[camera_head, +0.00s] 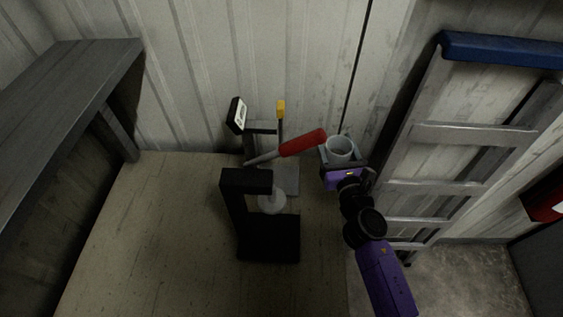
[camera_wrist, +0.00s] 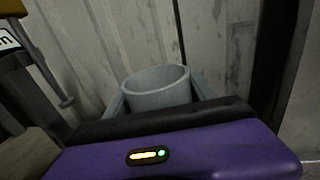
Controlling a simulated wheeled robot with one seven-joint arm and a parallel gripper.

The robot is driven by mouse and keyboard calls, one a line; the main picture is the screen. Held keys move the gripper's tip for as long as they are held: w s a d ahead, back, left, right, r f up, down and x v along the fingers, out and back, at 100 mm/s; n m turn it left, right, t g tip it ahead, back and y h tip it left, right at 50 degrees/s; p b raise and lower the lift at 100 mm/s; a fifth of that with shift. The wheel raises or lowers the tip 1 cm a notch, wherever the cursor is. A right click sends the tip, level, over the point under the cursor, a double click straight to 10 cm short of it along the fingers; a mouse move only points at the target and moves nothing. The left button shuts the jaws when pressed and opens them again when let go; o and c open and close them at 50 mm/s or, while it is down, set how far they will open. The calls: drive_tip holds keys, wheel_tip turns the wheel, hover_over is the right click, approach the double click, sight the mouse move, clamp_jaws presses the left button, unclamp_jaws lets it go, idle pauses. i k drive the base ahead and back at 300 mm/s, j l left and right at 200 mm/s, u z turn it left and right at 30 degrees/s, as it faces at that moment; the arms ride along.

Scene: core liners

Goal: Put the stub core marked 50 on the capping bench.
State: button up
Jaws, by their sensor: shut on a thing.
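My gripper (camera_head: 341,160) is shut on a grey, open-topped hollow cylinder (camera_head: 339,146), which it holds upright. In the wrist view the cylinder (camera_wrist: 157,80) sits between the two grey fingers, and its lower part is hidden behind my gripper's dark front edge. No number shows on it, so I cannot tell whether it is the stub core marked 50. A beige bench top (camera_head: 150,225), probably the capping bench, spreads across the left and middle. My gripper is at its back right corner, close to the wall; I cannot tell its height over the edge.
A black C-shaped stand (camera_head: 268,238) with a pale disc (camera_head: 272,201) is on the bench. Behind it are a red-handled lever (camera_head: 303,143) and a small display (camera_head: 237,115). A grey shelf (camera_head: 65,80) overhangs the left; a ladder (camera_head: 455,135) leans at right. The bench's left front is clear.

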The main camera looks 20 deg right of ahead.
sight(298, 293)
drive_tip(key=k+l, duration=0.25)
drive_tip(key=k, duration=0.2)
drive_tip(key=k+l, duration=0.25)
drive_tip(key=k, duration=0.25)
